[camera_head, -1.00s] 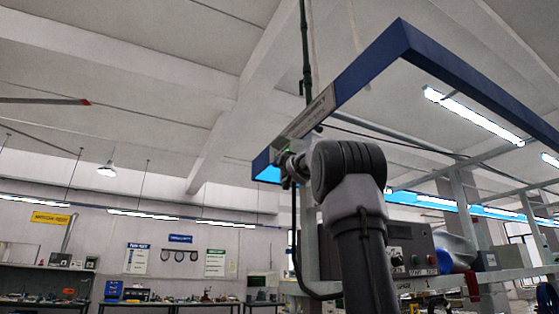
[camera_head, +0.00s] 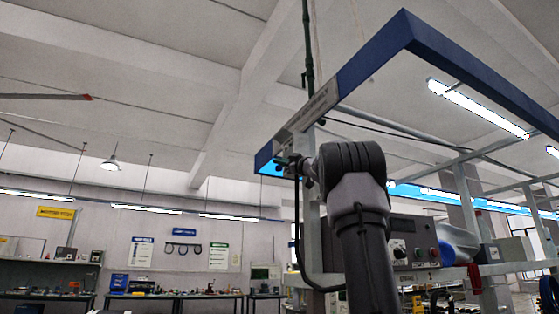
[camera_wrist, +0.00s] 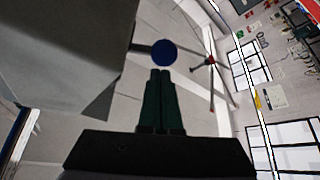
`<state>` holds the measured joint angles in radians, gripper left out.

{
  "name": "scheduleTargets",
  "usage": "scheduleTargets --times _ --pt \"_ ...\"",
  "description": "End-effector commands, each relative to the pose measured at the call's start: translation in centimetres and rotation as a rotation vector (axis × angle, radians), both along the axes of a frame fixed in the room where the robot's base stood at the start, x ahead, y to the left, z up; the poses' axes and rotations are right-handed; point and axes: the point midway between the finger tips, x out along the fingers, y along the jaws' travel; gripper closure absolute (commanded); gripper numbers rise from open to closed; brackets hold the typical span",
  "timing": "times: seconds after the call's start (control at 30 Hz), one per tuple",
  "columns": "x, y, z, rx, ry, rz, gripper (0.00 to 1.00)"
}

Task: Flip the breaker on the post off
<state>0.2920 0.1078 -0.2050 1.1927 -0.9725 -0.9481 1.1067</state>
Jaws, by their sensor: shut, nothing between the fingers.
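In the wrist view, my gripper (camera_wrist: 162,73) is shut with its two dark fingers together and empty. A round blue knob (camera_wrist: 164,53) on a short dark stem shows just beyond the fingertips. The stem reaches toward a large grey box (camera_wrist: 70,50) at the left, which looks like the breaker's housing. I cannot tell whether the fingertips touch the knob. In the head view, my gripper (camera_head: 283,167) is small and dark, beside the grey post (camera_head: 310,235). My own arm hides much there, and I cannot make out the breaker or its lever position.
A blue overhead frame (camera_head: 370,58) with a label plate spans above my arm. A control box (camera_head: 412,243) with knobs and a blue-grey cylinder (camera_head: 457,243) stand at the right behind my arm. Workbenches (camera_head: 170,296) line the far wall at the left.

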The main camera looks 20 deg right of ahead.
Motion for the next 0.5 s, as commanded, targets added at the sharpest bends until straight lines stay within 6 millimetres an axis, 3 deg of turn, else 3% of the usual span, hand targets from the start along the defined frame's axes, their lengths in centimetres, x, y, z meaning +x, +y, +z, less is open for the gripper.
scheduleTargets --times 0.5 --pt "0.0 -0.11 -0.73 -0.006 -0.001 0.001 1.0"
